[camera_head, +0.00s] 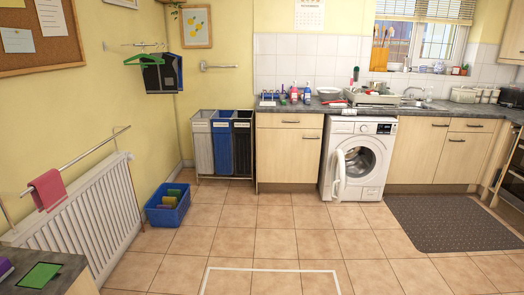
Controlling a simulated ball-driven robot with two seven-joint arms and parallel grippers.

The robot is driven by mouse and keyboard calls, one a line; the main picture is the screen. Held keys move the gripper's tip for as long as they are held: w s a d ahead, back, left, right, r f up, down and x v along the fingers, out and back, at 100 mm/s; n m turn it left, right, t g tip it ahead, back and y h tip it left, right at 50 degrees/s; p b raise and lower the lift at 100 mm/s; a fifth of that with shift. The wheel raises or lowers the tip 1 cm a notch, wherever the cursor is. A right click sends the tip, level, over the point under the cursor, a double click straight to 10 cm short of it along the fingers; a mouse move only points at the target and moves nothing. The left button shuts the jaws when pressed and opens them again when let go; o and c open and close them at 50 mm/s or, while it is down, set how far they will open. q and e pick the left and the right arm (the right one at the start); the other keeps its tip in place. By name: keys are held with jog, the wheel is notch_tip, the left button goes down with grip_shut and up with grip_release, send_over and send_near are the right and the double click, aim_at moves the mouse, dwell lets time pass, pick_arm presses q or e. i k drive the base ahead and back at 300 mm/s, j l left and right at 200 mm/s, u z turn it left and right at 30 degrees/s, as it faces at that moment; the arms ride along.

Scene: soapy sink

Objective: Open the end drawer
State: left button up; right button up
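A wooden drawer front (275,120) sits under the left end of the grey counter, above a cabinet door (284,162). It looks shut, and a dark bar handle (290,122) runs across it. Another drawer front (470,125) is further right, beyond the washing machine, and also looks shut. I cannot tell from the picture alone which of them is called the end drawer. Neither of my grippers is in view.
The washing machine (372,128) has its round door (338,175) swung open to the left. Laundry bins (221,145) stand left of the drawer cabinet. A blue crate (167,214) lies on the floor. A dark mat (450,222) is at right. The middle tiles are clear.

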aim_at(289, 114)
jog(key=i+z, duration=0.1)
jog(key=i, duration=1.3)
jog(key=i+j, duration=0.1)
jog(key=i, duration=1.3)
jog(key=l+z, duration=0.05)
